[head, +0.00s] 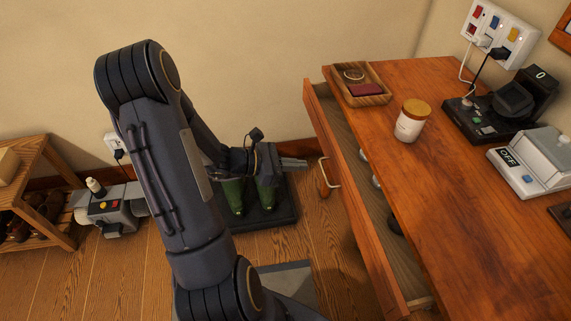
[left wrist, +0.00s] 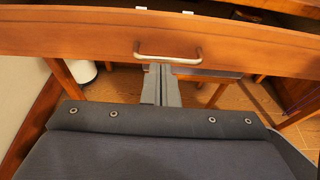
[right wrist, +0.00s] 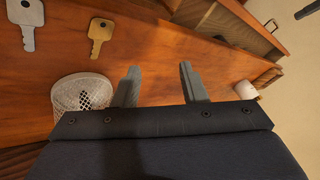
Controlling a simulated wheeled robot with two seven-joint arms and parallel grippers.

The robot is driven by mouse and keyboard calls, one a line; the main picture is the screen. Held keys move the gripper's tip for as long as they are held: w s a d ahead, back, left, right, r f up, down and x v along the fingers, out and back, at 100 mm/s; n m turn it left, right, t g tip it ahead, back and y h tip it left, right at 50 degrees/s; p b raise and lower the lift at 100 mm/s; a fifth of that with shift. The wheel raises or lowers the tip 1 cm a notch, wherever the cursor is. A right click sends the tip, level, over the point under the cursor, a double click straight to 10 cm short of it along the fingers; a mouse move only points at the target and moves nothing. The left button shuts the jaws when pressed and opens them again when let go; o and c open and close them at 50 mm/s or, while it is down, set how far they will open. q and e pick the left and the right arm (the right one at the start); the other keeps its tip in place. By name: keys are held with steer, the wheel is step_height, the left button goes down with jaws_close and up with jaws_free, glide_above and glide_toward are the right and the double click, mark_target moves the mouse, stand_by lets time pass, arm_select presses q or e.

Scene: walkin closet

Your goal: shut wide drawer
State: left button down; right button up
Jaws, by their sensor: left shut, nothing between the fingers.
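The wide drawer (head: 352,210) of the wooden dresser stands pulled out on its left side, and its open inside shows a few small items. A metal bar handle (head: 329,172) is on its front; the drawer front (left wrist: 230,50) and the handle (left wrist: 168,54) also show in the left wrist view. My left gripper (head: 303,163) is shut and empty, its tips close to the handle; in the left wrist view the fingertips (left wrist: 160,72) lie just below the handle. I cannot tell whether they touch. My right gripper (right wrist: 157,82) is open and empty above the wooden top.
In the right wrist view, a mesh basket (right wrist: 80,96) and keys (right wrist: 100,36) lie near my right gripper. Green boots (head: 233,195) stand on a floor mat.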

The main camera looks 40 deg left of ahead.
mark_target(335, 164)
arm_select(q)
steer(key=x, duration=0.6)
steer(key=shift+w+d+r+b, duration=0.15)
steer(key=shift+r+b, duration=0.15)
steer(key=shift+r, duration=0.05)
arm_select(e)
steer(key=shift+f, duration=0.45)
arm_select(q)
steer(key=shift+w+d, duration=0.4)
steer(key=shift+w, duration=0.2)
